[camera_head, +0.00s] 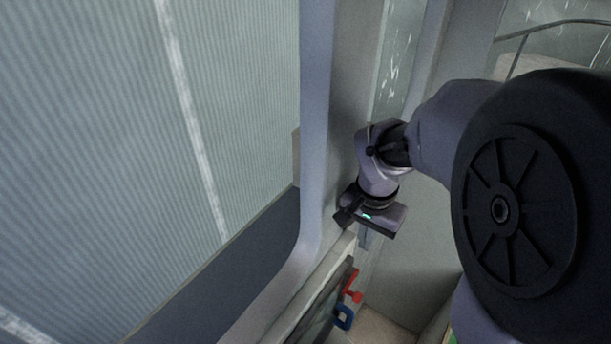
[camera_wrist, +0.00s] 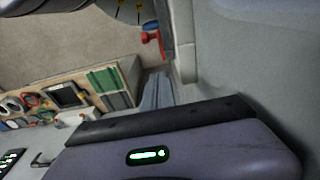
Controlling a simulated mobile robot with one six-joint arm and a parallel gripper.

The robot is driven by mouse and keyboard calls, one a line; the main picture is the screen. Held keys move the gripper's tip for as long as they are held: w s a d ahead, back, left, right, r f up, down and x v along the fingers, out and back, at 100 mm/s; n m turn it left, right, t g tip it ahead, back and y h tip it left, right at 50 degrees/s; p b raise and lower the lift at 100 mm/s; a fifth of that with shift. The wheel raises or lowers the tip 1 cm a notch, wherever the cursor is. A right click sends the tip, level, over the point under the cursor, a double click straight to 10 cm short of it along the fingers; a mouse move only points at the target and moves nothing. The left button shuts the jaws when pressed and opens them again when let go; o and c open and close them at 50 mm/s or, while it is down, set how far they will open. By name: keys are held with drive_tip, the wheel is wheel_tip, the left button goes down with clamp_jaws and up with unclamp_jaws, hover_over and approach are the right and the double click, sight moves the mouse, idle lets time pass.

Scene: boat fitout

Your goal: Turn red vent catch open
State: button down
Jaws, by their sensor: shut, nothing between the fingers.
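The red vent catch (camera_head: 352,288) sticks out from a dark panel low on the wall in the head view, with a blue handle (camera_head: 344,318) just below it. In the wrist view the red catch (camera_wrist: 150,37) is small, near the top centre. My gripper (camera_head: 365,239) is above the catch and clearly apart from it. Its grey fingers also show in the wrist view (camera_wrist: 157,90), close together with nothing held. The exact angle of the catch is hard to tell.
A dark panel (camera_head: 322,305) sits in a pale ledge beside the catch. A wooden-edged shelf (camera_wrist: 92,88) with several tools and green items stands at the left in the wrist view. Bare floor (camera_wrist: 60,55) lies between. A large ribbed pane (camera_head: 120,120) fills the left of the head view.

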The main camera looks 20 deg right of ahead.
drive_tip(key=s+f+p, duration=0.1)
drive_tip(key=s+f, duration=0.2)
drive_tip(key=f, duration=0.9)
drive_tip(key=shift+d+f, duration=0.25)
drive_tip(key=shift+f, duration=0.1)
drive_tip(key=shift+s, duration=0.1)
